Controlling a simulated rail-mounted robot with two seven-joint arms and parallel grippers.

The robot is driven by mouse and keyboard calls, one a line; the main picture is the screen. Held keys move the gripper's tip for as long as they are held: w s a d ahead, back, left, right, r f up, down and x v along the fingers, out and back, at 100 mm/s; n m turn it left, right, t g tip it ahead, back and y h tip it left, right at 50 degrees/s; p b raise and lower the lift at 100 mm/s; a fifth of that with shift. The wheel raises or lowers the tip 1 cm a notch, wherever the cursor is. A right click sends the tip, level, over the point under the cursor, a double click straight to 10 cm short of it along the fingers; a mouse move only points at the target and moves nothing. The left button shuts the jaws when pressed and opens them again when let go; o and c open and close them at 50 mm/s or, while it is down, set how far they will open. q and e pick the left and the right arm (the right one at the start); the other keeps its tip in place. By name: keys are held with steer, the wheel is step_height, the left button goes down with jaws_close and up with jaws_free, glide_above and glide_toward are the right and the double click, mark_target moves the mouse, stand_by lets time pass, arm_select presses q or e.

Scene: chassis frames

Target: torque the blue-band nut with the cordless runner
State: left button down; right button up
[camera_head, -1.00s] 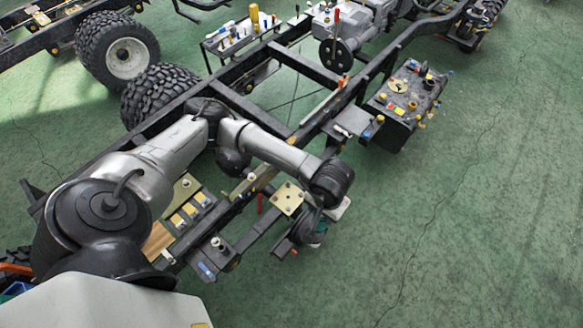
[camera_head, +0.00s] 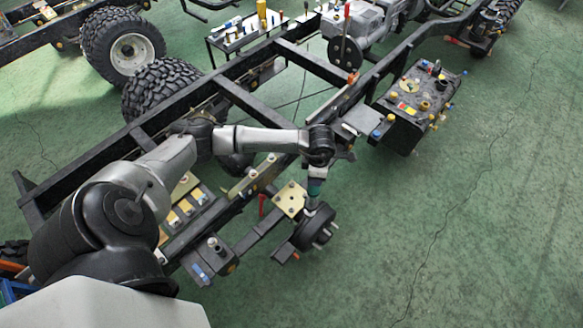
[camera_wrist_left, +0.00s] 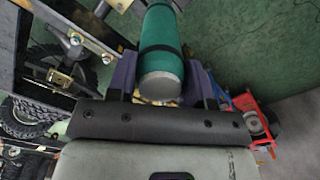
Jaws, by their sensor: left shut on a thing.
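My left gripper (camera_head: 317,173) is at the end of the arm that comes in from the left, above the near end of the chassis frame. It is shut on a green cylindrical tool, which I take for the cordless runner (camera_head: 315,187); it points down toward the black hub (camera_head: 313,230). In the left wrist view the green runner (camera_wrist_left: 162,45) lies between the purple fingers of the left gripper (camera_wrist_left: 160,82). Its working tip is hidden there. I cannot tell which fastener is the blue-band nut. My right gripper is out of view.
A cream plate with bolts (camera_head: 290,198) sits on the frame beside the hub. A block with a blue label (camera_head: 207,262) lies to its left. A black box with coloured caps (camera_head: 416,104) hangs on the frame's right side. The green floor (camera_head: 470,230) at right is clear.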

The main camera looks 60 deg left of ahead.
arm_select(q)
steer(key=s+a+f+n+b, duration=0.2)
steer(key=a+f+n+b, duration=0.3)
steer(key=a+f+n, duration=0.7)
steer(key=shift+n, duration=0.9)
steer(key=shift+w+a+f+b, duration=0.1)
steer(key=shift+a+f+b, duration=0.1)
steer(key=shift+f+b, duration=1.2)
steer(key=shift+w+a+f+b, duration=0.1)
steer(key=shift+a+f+b, duration=0.1)
steer(key=shift+f+b, duration=1.15)
steer(key=shift+r, duration=0.2)
steer(key=shift+f, duration=0.1)
steer(key=shift+f+b, duration=0.5)
steer(key=shift+f, duration=0.25)
steer(key=shift+f+b, duration=0.3)
steer(key=shift+f, duration=0.05)
